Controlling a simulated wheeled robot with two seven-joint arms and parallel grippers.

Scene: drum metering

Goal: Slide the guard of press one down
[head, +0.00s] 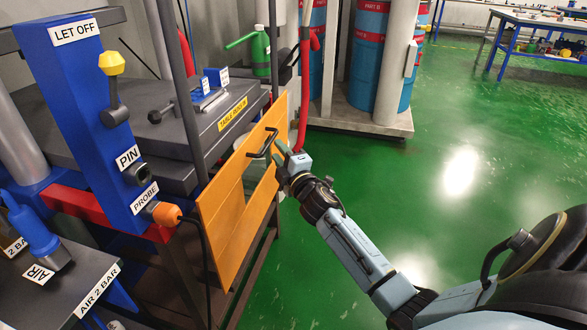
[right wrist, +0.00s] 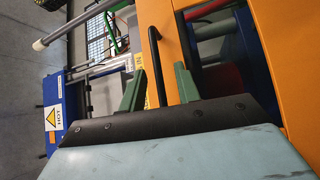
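The guard is a flat orange panel (head: 232,232) standing upright on the front of the press, with a black bar handle (head: 262,142) near its top right. My right gripper (head: 276,152) is at the handle, its arm coming in from the lower right. In the right wrist view the green fingers (right wrist: 158,72) are apart, with the black handle (right wrist: 154,66) between them. Gaps show on both sides, so the fingers do not look closed on it. The orange guard (right wrist: 272,75) also fills the right of that view. My left gripper is not in view.
A blue post (head: 82,95) with a yellow-knobbed lever and PIN and PROBE labels stands left of the guard. A grey table (head: 205,125) lies behind the guard. Blue drums (head: 368,60) stand on a pallet behind. Green floor (head: 450,130) is open to the right.

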